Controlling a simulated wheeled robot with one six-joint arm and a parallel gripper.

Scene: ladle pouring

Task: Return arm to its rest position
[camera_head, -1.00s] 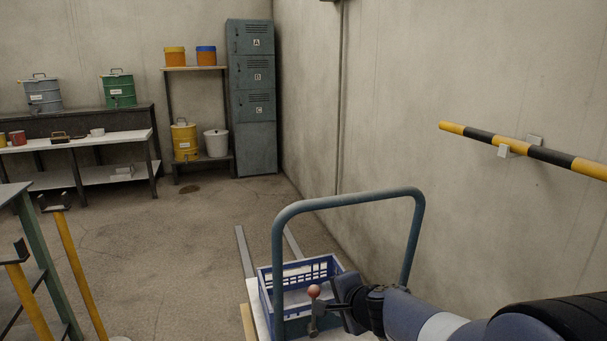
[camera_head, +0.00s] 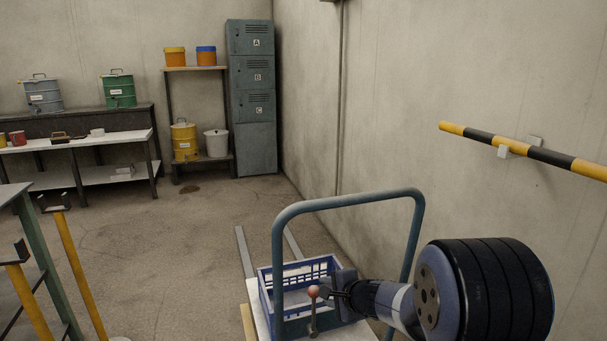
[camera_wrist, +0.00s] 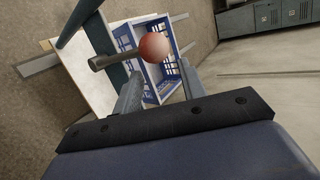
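My gripper (camera_head: 328,289) is at the lower middle of the head view, just right of a red ball knob (camera_head: 313,291) on a dark lever. In the wrist view my gripper (camera_wrist: 160,78) has its two fingers spread apart, with nothing held between them. The knob (camera_wrist: 154,46) shows between and just beyond the fingertips there. I cannot tell whether the fingers touch it. My arm reaches in from the lower right of the head view.
A teal handle frame (camera_head: 345,202) arches close around my arm. A blue crate (camera_head: 265,300) sits beside the gripper on a trolley. A yellow-black bar (camera_head: 550,157) juts along the right wall. Lockers (camera_head: 250,100) and a bench (camera_head: 95,140) stand far back; the middle floor is clear.

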